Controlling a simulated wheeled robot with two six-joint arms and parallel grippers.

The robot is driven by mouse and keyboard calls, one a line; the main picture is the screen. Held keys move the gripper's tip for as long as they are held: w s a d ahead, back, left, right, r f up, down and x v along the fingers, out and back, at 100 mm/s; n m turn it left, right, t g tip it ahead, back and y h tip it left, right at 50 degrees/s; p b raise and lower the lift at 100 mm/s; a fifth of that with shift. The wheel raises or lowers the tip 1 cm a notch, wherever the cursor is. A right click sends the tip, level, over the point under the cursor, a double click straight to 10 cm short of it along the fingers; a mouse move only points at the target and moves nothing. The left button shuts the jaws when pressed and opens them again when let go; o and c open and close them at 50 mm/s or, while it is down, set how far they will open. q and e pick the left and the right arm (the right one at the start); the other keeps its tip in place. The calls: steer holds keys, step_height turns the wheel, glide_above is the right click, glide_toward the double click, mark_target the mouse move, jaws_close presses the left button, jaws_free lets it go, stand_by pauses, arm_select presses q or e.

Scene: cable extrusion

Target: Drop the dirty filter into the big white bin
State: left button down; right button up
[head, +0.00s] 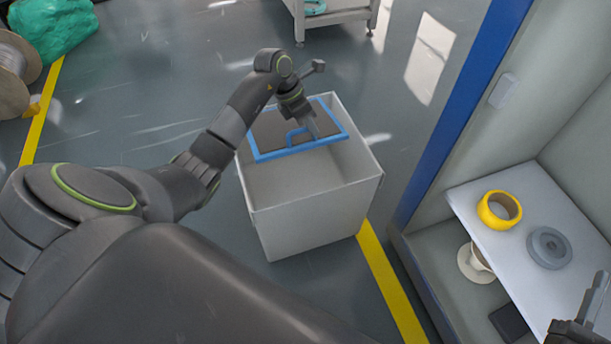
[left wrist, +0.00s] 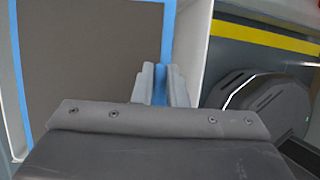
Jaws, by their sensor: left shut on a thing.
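The dirty filter (head: 268,133) is a flat grey-brown panel with a blue frame and a blue handle. It is held over the open top of the big white bin (head: 315,215), at about the height of the rim. My left gripper (head: 310,129) is shut on the filter's handle. In the left wrist view the gripper (left wrist: 160,85) closes on the blue handle, with the brown filter panel (left wrist: 85,60) behind it. My right gripper (head: 578,325) shows partly at the lower right; its fingers are too unclear to judge.
A shelf (head: 520,285) at the right carries a yellow tape roll (head: 499,210) and a grey disc (head: 549,248). A blue post (head: 460,110) stands right of the bin. A green bag (head: 55,25) and a cable spool (head: 12,75) are at the far left.

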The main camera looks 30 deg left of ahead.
steer(key=shift+a+r+t, duration=0.1)
steer(key=shift+r+t, duration=0.2)
steer(key=shift+r, duration=0.1)
